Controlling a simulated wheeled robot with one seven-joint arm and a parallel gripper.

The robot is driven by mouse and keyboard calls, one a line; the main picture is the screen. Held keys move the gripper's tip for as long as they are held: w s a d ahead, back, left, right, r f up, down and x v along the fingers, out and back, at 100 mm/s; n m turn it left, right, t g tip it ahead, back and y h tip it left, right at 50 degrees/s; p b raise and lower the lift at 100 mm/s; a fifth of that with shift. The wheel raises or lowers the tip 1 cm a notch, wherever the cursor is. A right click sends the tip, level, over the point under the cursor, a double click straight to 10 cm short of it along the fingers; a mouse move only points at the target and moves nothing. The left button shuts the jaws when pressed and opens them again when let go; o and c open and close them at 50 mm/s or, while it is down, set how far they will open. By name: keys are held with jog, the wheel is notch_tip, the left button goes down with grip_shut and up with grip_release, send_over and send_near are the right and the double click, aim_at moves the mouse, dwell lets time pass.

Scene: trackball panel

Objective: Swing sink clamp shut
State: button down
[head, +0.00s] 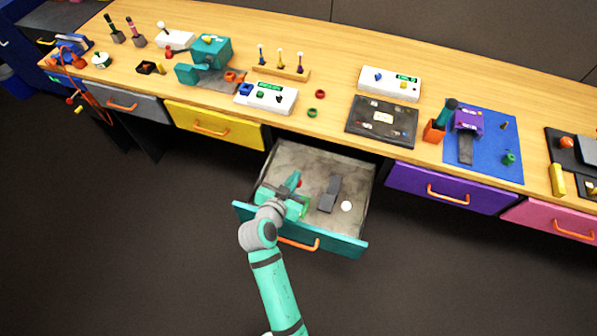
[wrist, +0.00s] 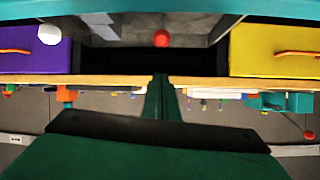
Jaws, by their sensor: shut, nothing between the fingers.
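I cannot tell for sure which thing is the sink clamp. One candidate is a purple fixture (head: 468,120) with a dark grey slab below it, on a blue mat (head: 495,165) on the counter. Another is a teal machine (head: 210,50) with a ball-tipped lever, further left. My gripper (head: 294,180) is over the open teal-fronted drawer, well away from both. In the wrist view its fingers (wrist: 163,82) meet, shut and empty. A red ball (wrist: 162,38) shows beyond them and a white ball (wrist: 48,33) to the left.
The pulled-out drawer (head: 305,243) juts into the floor space and holds a grey part (head: 329,194). A yellow drawer (head: 215,125) and a purple drawer (head: 450,190) flank it, closed. A black panel (head: 382,122) and white button boxes (head: 390,84) occupy the counter. The floor in front is clear.

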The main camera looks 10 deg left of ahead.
jog(key=v, duration=0.4)
jog(key=shift+s+d, duration=0.25)
jog(key=shift+s, duration=0.15)
jog(key=shift+w, duration=0.15)
